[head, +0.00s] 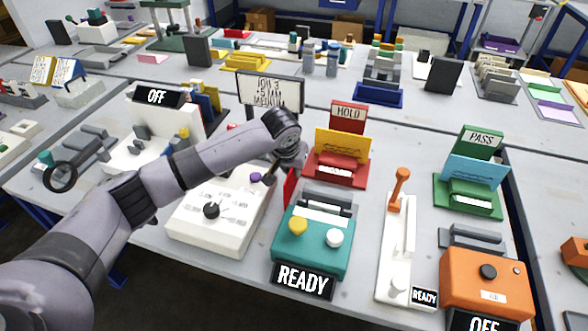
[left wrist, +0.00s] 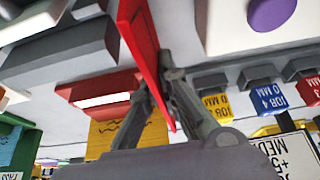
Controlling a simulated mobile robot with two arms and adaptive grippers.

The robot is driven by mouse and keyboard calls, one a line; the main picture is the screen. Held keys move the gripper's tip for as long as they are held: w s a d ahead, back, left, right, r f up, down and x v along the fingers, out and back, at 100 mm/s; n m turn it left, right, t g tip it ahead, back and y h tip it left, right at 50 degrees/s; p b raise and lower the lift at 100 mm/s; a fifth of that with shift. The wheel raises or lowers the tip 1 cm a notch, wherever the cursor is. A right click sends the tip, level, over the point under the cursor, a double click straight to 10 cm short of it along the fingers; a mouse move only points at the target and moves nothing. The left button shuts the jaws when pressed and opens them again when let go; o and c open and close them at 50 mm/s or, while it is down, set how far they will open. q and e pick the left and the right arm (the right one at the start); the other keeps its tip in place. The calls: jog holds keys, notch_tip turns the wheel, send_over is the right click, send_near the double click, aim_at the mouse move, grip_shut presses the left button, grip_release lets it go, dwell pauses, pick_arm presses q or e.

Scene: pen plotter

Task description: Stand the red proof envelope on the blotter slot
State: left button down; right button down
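The red proof envelope (head: 289,187) is a thin red panel, upright, beside the back left corner of the teal unit. It shows nearly edge-on in the left wrist view (left wrist: 140,40). My left gripper (head: 284,168) points down with its fingers closed on the envelope from both sides; the fingers also show in the left wrist view (left wrist: 165,80). Part of the envelope is hidden behind the fingers. No label names the blotter slot; a dark grey block (head: 331,198) sits at the back of the teal unit (head: 311,246), and I cannot tell if it is the slot. My right gripper is out of view.
A red HOLD stand (head: 348,116) holding a yellow envelope (head: 340,147) is close behind. A white sign (head: 270,92) stands behind my gripper. A white base with an orange lever (head: 400,188) is right.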

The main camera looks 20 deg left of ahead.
pick_arm(q)
jog(key=c, duration=1.8)
grip_release()
